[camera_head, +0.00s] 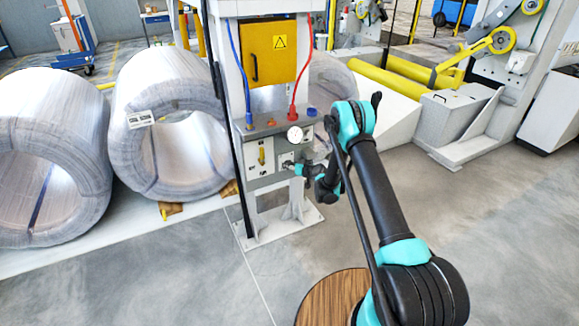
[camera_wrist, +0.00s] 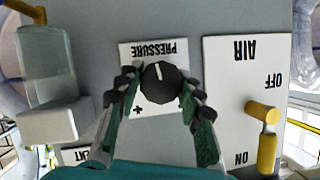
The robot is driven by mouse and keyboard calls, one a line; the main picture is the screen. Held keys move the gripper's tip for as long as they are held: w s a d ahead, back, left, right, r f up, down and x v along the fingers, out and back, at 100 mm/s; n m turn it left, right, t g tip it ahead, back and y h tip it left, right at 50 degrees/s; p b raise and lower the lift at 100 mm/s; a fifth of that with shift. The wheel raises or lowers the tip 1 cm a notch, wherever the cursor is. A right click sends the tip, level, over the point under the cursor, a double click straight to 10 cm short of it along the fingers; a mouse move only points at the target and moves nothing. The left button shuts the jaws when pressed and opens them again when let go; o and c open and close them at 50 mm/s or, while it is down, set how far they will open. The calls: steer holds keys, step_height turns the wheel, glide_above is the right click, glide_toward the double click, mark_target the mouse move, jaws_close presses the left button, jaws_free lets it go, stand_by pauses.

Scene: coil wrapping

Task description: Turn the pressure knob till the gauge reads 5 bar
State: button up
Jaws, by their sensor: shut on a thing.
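The black pressure knob (camera_wrist: 161,82) sits on a white plate marked PRESSURE, upside down in the wrist view, with a plus sign. A white line on the knob points to the top of that view. My gripper (camera_wrist: 160,92) has one finger on each side of the knob, shut on it. In the head view my gripper (camera_head: 300,168) reaches the panel from the right and hides the knob. The round white gauge (camera_head: 294,134) stands on top of the panel; its needle and numbers are too small to read.
A yellow AIR lever (camera_wrist: 265,128) sits beside the knob on a plate marked ON and OFF; it also shows in the head view (camera_head: 262,155). Wrapped coils (camera_head: 165,120) stand left of the panel.

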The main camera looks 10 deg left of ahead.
steer(key=c, duration=0.5)
steer(key=shift+o, duration=0.2)
steer(key=m+y, duration=0.2)
steer(key=m, duration=0.1)
steer(key=shift+d+g, duration=0.1)
steer(key=shift+g, duration=0.2)
steer(key=m+y, duration=0.1)
steer(key=m, duration=0.1)
steer(key=m+y, duration=0.1)
steer(key=m, duration=0.1)
steer(key=shift+f+m+y, duration=0.1)
steer(key=shift+m+y, duration=0.2)
steer(key=shift+m, duration=0.1)
steer(key=o, duration=1.2)
steer(key=shift+c, duration=0.2)
